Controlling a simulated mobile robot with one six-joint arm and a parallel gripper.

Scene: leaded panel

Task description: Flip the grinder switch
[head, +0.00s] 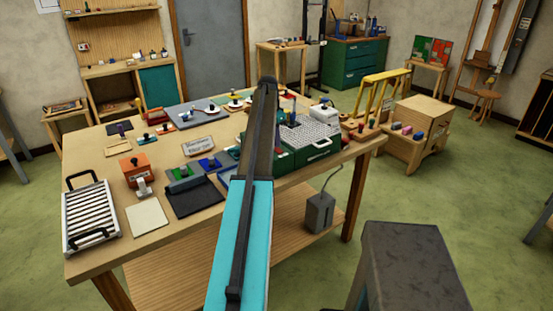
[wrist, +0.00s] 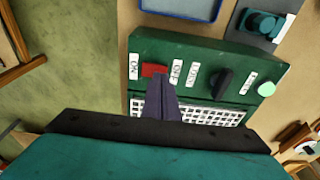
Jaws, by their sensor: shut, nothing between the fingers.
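The grinder (head: 290,158) is a dark green box with a white grid top, on the wooden workbench. My arm covers its left part in the head view. The wrist view shows its green front panel (wrist: 190,54) with a red switch (wrist: 152,70) between small white labels. A black knob (wrist: 222,82) and a pale green button (wrist: 266,89) sit to the right of the switch. My gripper (wrist: 161,80) is shut and empty, its tips at the lower right edge of the red switch. I cannot tell whether they touch it.
The workbench (head: 110,252) also holds a white ribbed rack (head: 90,216), an orange device (head: 137,170) and several small tools left of my arm. In the wrist view, a blue-rimmed tray (wrist: 180,15) and a teal item (wrist: 262,23) lie beyond the panel.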

